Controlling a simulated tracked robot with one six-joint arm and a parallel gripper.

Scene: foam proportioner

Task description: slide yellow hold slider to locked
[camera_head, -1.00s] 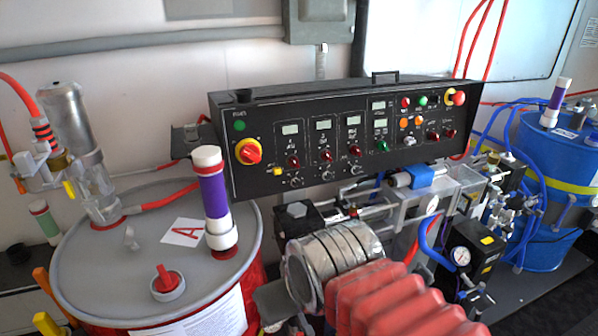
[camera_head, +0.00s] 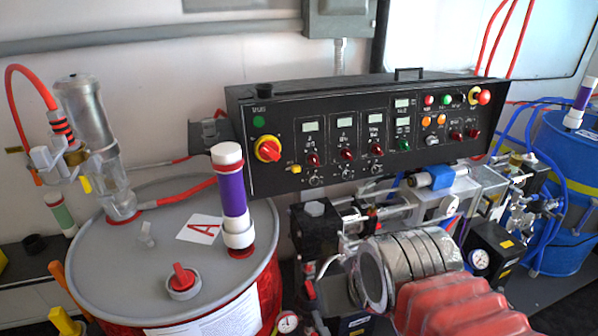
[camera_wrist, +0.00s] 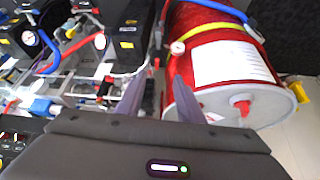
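The small yellow slider (camera_head: 296,168) sits on the front of the black control panel (camera_head: 345,178), just below and right of the red-and-yellow rotary switch (camera_head: 268,149). Its exact position along its travel is too small to tell. In the wrist view, my gripper (camera_wrist: 160,100) has its two dark fingers spread apart with nothing between them. It points towards the red drum and the machinery, well away from the slider. Only a corner of the panel (camera_wrist: 14,140) shows at the left edge of that view. I cannot make out the fingertips in the head view.
A grey-lidded red drum (camera_head: 110,250) stands left of the panel, with a tall purple-and-white cylinder (camera_head: 233,195) on its lid near the panel's left end. Hoses, gauges and fittings crowd below the panel. A blue drum (camera_head: 565,160) stands at the right.

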